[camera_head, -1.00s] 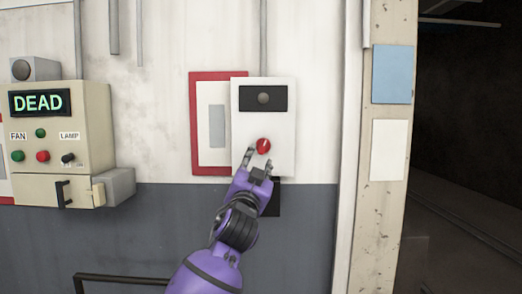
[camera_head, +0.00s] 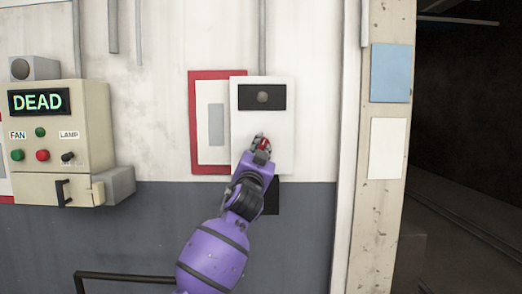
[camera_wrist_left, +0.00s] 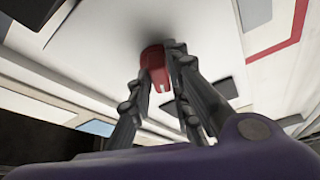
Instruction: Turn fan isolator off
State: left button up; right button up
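A red rotary knob (camera_head: 264,143) sits on the white isolator box (camera_head: 284,120) on the wall, under a dark panel with a round grey lamp (camera_head: 263,97). My left gripper (camera_head: 261,147) is at the knob, with a finger on each side. In the left wrist view the red knob (camera_wrist_left: 155,66) fills the gap between the fingertips of my left gripper (camera_wrist_left: 160,66), which look closed against it. The fingers partly hide the knob in the head view, so its pointer angle is unclear. My right gripper is not in view.
A beige panel (camera_head: 90,125) at left has a display (camera_head: 39,102) reading DEAD, FAN and LAMP labels, and several buttons. A red-framed plate (camera_head: 208,74) is behind the box's left side. A dark opening lies at right.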

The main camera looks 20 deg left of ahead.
pick_arm(q)
grip_shut()
jog(key=shift+w+d+f+n+y+b, duration=0.15)
jog(key=shift+n+y+b, duration=0.1)
jog(key=shift+n, duration=0.4)
jog(key=shift+f+n+y+b, duration=0.15)
jog(key=shift+n+y+b, duration=0.1)
jog(key=shift+n, duration=0.4)
jog(key=shift+d+n+y+b, duration=0.1)
jog(key=shift+n+y+b, duration=0.4)
jog(key=shift+n, duration=0.7)
jog(key=shift+r+n+y, duration=0.1)
jog(key=shift+n+y, duration=0.6)
jog(key=shift+n, duration=0.1)
jog(key=shift+r+n, duration=0.2)
jog(key=shift+n, duration=0.1)
jog(key=o, duration=0.6)
grip_release()
jog(key=v, duration=1.2)
jog(key=shift+r, duration=0.15)
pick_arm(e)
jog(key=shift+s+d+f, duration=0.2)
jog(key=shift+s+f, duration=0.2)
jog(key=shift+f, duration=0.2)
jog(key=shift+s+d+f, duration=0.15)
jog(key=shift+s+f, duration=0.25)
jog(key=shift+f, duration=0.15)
